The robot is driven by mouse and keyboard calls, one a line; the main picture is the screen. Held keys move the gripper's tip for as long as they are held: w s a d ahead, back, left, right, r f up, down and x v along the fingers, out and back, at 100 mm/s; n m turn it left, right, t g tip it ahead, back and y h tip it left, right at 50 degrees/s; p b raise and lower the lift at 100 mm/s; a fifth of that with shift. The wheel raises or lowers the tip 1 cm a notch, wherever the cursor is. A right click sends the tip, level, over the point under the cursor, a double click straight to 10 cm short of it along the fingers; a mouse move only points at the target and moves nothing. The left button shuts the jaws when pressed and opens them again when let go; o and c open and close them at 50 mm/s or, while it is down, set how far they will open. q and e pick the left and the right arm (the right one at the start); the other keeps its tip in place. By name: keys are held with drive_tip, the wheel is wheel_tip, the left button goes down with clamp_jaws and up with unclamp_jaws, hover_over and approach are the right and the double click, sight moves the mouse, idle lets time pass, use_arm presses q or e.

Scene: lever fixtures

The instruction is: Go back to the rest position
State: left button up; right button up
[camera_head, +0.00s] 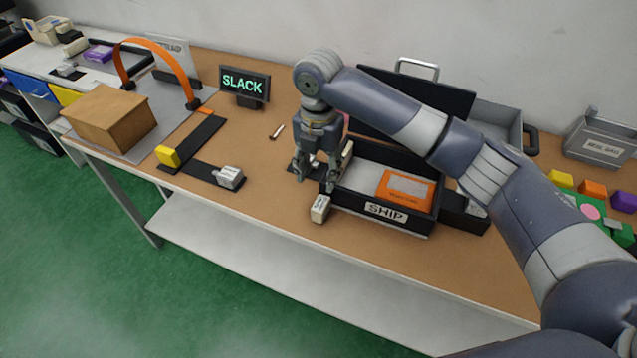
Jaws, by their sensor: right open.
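My right gripper (315,178) points down over the workbench (275,205), at the left side of the black SHIP box. Its fingers are apart and I see nothing held between them. My right arm reaches in from the right and crosses in front of part of the box. The SHIP box (384,211) is open at the top and holds an orange packet (405,188). A small whitish block (320,208) stands on the bench just in front of the gripper, at the box's left front corner. My left gripper is not in view.
A dark sign reading SLACK (245,84) stands at the back. Coloured blocks (593,190) lie at right. The bench's middle front is clear.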

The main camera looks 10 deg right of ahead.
drive_tip(key=shift+r, duration=0.35)
